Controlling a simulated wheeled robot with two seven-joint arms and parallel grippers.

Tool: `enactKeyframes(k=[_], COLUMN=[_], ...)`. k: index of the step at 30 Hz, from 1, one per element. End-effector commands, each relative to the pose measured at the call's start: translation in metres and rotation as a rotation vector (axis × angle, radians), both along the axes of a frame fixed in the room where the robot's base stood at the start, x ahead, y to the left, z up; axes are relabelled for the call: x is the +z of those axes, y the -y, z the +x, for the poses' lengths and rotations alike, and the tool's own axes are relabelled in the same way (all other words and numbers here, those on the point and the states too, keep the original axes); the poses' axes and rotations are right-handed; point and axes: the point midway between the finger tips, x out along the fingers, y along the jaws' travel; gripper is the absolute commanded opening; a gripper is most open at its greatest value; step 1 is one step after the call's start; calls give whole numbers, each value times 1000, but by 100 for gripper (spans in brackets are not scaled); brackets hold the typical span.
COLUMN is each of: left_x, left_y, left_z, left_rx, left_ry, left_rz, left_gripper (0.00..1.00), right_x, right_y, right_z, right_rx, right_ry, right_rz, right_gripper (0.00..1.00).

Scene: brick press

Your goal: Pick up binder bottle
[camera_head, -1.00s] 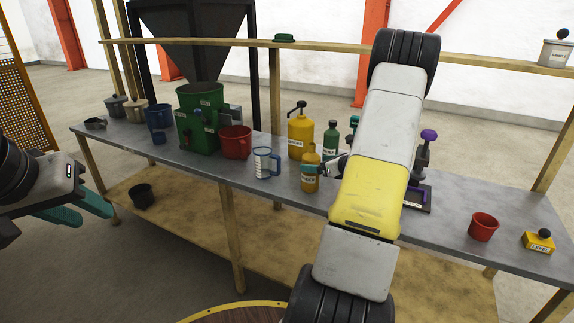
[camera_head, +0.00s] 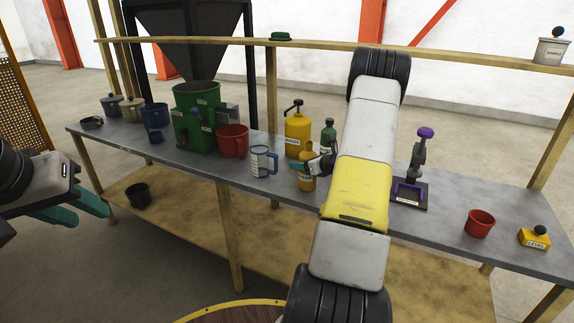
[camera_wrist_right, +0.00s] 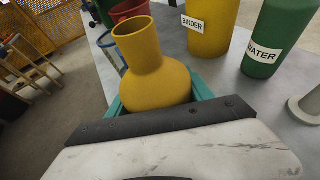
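The small yellow bottle (camera_head: 306,181) stands upright on the grey bench, its label too small to read in the head view. In the right wrist view the bottle (camera_wrist_right: 152,70) fills the middle, open neck up. My right gripper (camera_head: 312,166) is at the bottle, its teal fingers on both sides of the body. The fingers look open around it; contact cannot be made out. The larger yellow container (camera_wrist_right: 208,25) behind carries a BINDER label and also shows in the head view (camera_head: 298,128). My left gripper (camera_head: 82,208) is open and empty, left of the bench.
A green WATER bottle (camera_wrist_right: 272,38) stands close to the right of the small bottle. A clear-and-blue jug (camera_head: 262,161) and a red pot (camera_head: 233,141) stand to its left. A press with a purple knob (camera_head: 426,133) and a red cup (camera_head: 480,223) stand to the right.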

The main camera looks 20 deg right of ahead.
Motion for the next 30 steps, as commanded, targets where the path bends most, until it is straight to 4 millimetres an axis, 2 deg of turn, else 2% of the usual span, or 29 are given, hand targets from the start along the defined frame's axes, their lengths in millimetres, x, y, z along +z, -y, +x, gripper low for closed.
enactKeyframes(k=[1,7,20,30], left_x=[0,0,0,0], left_y=[0,0,0,0], left_z=[0,0,0,0], left_rx=[0,0,0,0], left_ry=[0,0,0,0], left_rz=[0,0,0,0], left_gripper=[36,36,36,36], right_x=[0,0,3,16], right_y=[0,0,0,0], right_z=[0,0,0,1], right_rx=[0,0,0,-1], right_ry=[0,0,3,4], right_rz=[0,0,0,0], right_gripper=[40,1,0,0])
